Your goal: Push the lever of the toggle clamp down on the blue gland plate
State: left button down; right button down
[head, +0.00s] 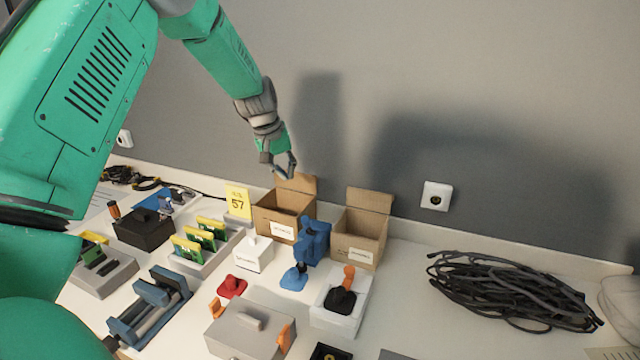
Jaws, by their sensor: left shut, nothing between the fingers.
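My left gripper (284,171) is shut and empty. It hangs in front of the grey wall, just above the open flap of the left cardboard box. A flat blue piece (154,199) lies at the back left, behind a black box, with small parts beside it; I cannot tell whether it is the gland plate. An upright blue device (312,238) with a blue foot (294,278) stands near the middle. A black part with an orange lever-like handle (348,272) sits on a white block. Which of these is the toggle clamp is not clear. My right gripper is out of view.
Two open cardboard boxes (268,215) (352,238) stand against the wall. A tray with green and yellow boards (205,250), a grey box (240,340) and a blue-grey stand (150,305) crowd the table. Black cable (510,290) lies right.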

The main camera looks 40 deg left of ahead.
aim_at(308, 226)
pick_arm(q)
jog(key=shift+n, duration=0.3)
jog(key=d+f, duration=0.1)
jog(key=f, duration=0.2)
jog(key=d+f, duration=0.1)
jog(key=f, duration=0.2)
jog(key=w+d+f, duration=0.1)
jog(key=d+f, duration=0.1)
jog(key=f, duration=0.1)
jog(key=shift+w+f, duration=0.1)
jog(key=shift+f, duration=0.4)
jog(key=shift+a, duration=0.1)
